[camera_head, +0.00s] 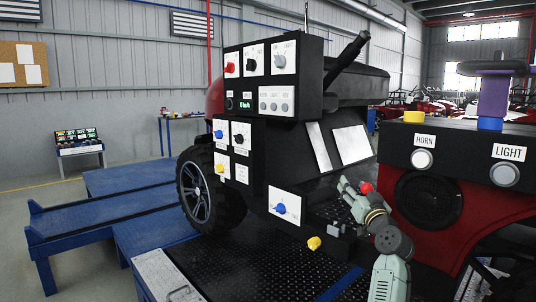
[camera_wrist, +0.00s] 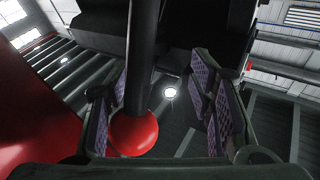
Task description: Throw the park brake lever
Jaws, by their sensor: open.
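A black lever rod with a red ball knob (camera_wrist: 134,133) runs down into the space between my gripper's purple-padded fingers in the wrist view. The knob is nearer the left finger; I cannot tell whether they touch. My gripper (camera_wrist: 160,90) is open around it. In the head view the red knob (camera_head: 366,188) shows just beside my gripper (camera_head: 350,190), low between the black console and the red body panel. Most of the rod is hidden there. No label shows on this lever.
The black console (camera_head: 262,150) carries labelled knobs and buttons. A thick black handle (camera_head: 348,58) angles up from its top. A yellow knob (camera_head: 314,243) sits low left.

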